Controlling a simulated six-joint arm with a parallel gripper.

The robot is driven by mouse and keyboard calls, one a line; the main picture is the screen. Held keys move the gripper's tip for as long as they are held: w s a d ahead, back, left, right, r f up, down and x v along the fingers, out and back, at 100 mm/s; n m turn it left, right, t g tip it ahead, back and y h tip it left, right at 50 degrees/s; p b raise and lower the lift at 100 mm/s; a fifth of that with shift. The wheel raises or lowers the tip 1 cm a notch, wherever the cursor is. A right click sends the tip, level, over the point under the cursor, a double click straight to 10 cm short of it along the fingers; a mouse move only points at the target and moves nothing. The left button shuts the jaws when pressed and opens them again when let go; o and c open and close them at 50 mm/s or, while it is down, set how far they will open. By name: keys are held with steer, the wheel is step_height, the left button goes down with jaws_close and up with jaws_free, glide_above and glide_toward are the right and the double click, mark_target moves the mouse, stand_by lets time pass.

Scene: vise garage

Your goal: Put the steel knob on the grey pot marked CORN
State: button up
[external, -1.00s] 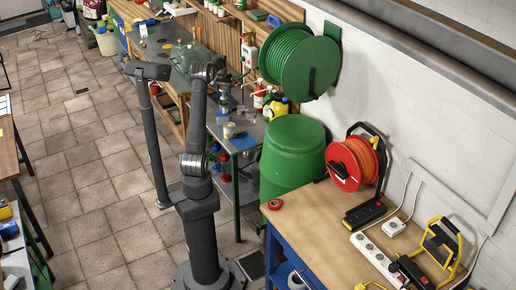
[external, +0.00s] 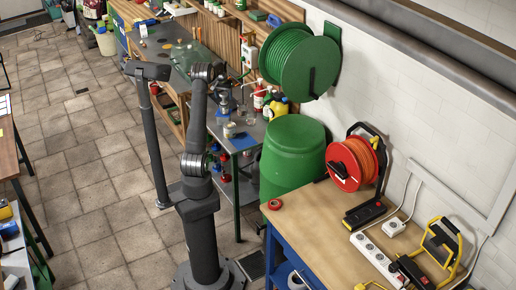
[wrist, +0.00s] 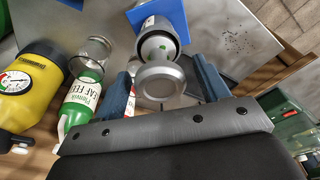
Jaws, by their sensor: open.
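In the wrist view, a round steel knob (wrist: 160,84) with a flat disc-shaped face sits between the two blue fingers of my gripper (wrist: 165,70). The fingers are apart, with a gap to the knob on both sides. Behind the knob is a dark grey round body with a pale, green-marked middle (wrist: 157,48); I cannot tell whether the two are joined. No CORN mark is legible, so I cannot tell which thing is the grey pot. In the external view my gripper is small and dark above the metal bench, with the knob too small to make out.
A yellow sprayer with a gauge (wrist: 32,85), a green-and-white bottle (wrist: 80,105) and a clear glass (wrist: 90,55) stand left of my gripper. A blue flat piece (wrist: 150,14) lies beyond. A small can (external: 229,130) stands on the bench; a green barrel (external: 292,158) is beside it.

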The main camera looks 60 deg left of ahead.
mark_target(224, 93)
step_height(224, 93, up, 12)
steer(key=s+d, duration=0.1)
steer(key=shift+s+d, duration=0.15)
stand_by(0.4)
steer(key=f, duration=0.4)
steer(key=w+a+f, duration=0.1)
steer(key=f, duration=0.6)
steer(key=shift+w+a+f, duration=0.15)
steer(key=shift+f, duration=0.25)
steer(key=shift+r, duration=1.65)
